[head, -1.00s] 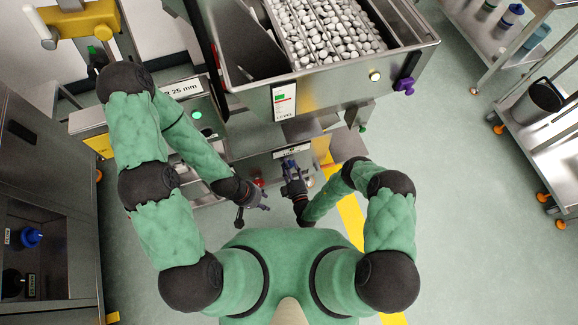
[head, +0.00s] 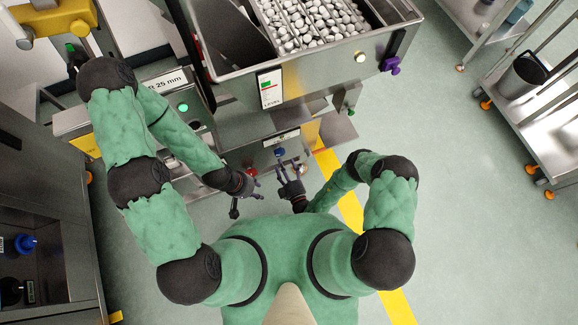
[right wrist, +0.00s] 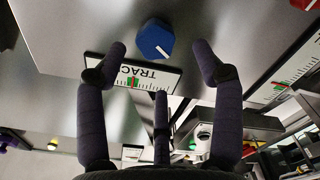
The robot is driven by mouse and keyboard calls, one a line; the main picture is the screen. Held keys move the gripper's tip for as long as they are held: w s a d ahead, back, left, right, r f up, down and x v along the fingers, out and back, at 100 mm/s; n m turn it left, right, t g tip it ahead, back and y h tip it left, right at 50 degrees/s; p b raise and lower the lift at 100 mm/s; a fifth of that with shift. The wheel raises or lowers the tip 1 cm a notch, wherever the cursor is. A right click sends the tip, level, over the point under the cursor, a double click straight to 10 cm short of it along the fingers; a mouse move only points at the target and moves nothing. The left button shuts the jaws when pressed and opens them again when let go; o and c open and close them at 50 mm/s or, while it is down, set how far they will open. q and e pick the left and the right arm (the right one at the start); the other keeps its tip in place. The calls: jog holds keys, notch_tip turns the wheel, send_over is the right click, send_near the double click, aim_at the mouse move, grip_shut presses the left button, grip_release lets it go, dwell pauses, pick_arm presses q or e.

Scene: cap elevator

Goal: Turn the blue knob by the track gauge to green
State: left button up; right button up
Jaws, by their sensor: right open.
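The blue knob (head: 280,152) is on the steel machine front, just below the track gauge (head: 281,138). In the right wrist view the blue knob (right wrist: 155,40) is a faceted cap with a white mark on its edge. The track gauge (right wrist: 140,75) appears upside down beside it, with a green band and a small red mark at that band. My right gripper (head: 289,168) is open and empty; its fingers (right wrist: 160,65) spread on both sides of the knob's line, apart from it. My left gripper (head: 250,187) seems open and empty, lower left of the knob.
A red knob (head: 249,171) is close to my left gripper. A hopper (head: 240,83) with metal caps stands above, with a level gauge (head: 270,88) and purple knob (head: 391,65). A green lamp (head: 184,107) glows at left. Open floor lies to the right.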

jog(key=v, duration=0.6)
jog(key=shift+s, duration=0.1)
jog(key=shift+a, duration=0.15)
dwell(0.5)
